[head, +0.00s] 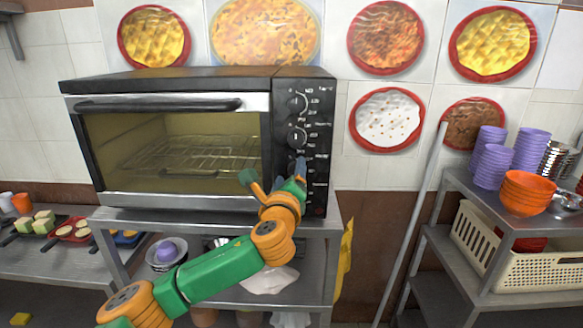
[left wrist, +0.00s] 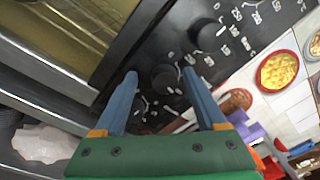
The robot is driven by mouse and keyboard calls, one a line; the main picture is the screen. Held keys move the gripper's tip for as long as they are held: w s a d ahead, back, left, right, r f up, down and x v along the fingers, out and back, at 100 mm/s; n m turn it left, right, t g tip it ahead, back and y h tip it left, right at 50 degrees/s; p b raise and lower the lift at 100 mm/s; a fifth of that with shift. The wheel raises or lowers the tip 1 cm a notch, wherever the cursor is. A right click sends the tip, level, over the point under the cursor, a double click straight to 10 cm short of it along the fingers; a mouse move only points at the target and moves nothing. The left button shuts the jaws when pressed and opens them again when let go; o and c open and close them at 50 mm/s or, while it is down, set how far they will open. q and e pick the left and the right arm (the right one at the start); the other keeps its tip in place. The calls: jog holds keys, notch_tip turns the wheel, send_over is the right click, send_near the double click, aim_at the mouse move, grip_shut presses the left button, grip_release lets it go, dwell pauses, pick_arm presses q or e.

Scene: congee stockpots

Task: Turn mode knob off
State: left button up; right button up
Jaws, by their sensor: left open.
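The toaster oven (head: 175,125) stands on a metal shelf, with a column of dark knobs on its black right-hand panel. The upper knob (head: 297,103) and the middle knob (head: 296,138) show in the head view. My left gripper (head: 298,171) is in front of the lower panel and hides what lies behind it. In the left wrist view, the open blue fingers (left wrist: 159,75) point at the panel, with a dark knob (left wrist: 165,77) between their tips. I cannot tell whether they touch it. Another knob (left wrist: 207,36) lies beyond them. My right gripper is not in view.
The oven door (head: 180,148) is closed, with a wire rack behind its glass. A metal shelf (head: 490,190) on the right carries purple and orange bowls and a cream basket (head: 510,255). A grey pole (head: 412,220) leans between this shelf and the oven stand.

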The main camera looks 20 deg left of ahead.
pick_arm(q)
jog(key=shift+w+d, duration=0.4)
jog(key=shift+d, duration=0.25)
jog(key=shift+s+a, duration=0.2)
jog(key=shift+a, duration=0.1)
jog(key=c, duration=0.5)
grip_shut()
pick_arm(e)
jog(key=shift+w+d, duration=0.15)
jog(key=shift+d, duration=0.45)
pick_arm(q)
jog(key=shift+f, duration=0.1)
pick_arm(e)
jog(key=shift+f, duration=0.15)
